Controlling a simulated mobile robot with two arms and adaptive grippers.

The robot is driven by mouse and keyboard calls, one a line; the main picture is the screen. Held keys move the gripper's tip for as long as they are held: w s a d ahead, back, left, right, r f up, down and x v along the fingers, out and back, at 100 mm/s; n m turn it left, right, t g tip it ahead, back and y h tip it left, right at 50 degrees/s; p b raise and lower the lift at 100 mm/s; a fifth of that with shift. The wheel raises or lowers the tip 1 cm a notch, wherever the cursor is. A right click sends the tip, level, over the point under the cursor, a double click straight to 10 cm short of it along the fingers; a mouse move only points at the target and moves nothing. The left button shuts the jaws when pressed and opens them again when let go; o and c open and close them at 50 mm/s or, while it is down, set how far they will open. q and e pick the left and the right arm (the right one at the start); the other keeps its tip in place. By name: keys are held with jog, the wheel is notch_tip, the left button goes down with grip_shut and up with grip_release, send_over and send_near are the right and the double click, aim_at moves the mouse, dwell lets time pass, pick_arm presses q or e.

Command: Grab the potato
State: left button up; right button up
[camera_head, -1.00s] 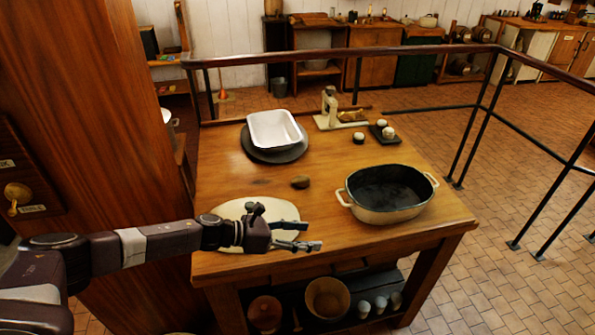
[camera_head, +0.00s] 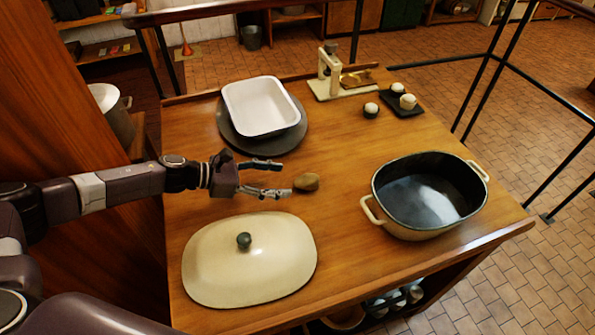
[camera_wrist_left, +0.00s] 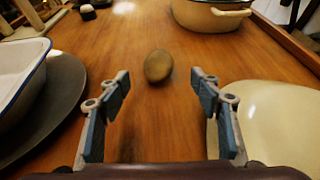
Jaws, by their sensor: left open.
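The potato (camera_head: 306,182) is a small brown oval lying on the wooden table (camera_head: 345,140). In the left wrist view the potato (camera_wrist_left: 158,65) lies a little beyond the fingertips, roughly midway between them. My left gripper (camera_head: 278,180) comes in from the left, low over the table, with its fingers pointing at the potato. In the wrist view the left gripper (camera_wrist_left: 162,88) is open and empty, its two fingers wide apart. My right gripper does not show.
A white tray (camera_head: 235,120) on a dark round plate (camera_head: 287,140) stands behind my gripper. A cream lid (camera_head: 210,255) lies in front. An open casserole (camera_head: 405,232) stands to the right. A press-like device (camera_head: 322,85) and small pots (camera_head: 371,110) stand at the back.

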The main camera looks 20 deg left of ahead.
aim_at(298, 181)
pick_arm(q)
jog(key=x, duration=0.3)
jog(key=shift+w+a+f, duration=0.1)
jog(key=shift+a, duration=0.05)
jog(key=b+x, duration=0.1)
jog(key=x, duration=0.3)
jog(key=shift+f, duration=0.3)
jog(key=shift+w+d+f, duration=0.1)
jog(key=shift+w+d, duration=0.1)
jog(key=shift+d, duration=0.15)
jog(key=shift+s, duration=0.1)
jog(key=c, duration=1.3)
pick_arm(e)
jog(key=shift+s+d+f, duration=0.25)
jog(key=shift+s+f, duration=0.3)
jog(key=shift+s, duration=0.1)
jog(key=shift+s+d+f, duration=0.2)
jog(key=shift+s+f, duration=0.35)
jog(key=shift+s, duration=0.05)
pick_arm(q)
notch_tip(298, 181, up, 20)
jog(key=p, duration=1.5)
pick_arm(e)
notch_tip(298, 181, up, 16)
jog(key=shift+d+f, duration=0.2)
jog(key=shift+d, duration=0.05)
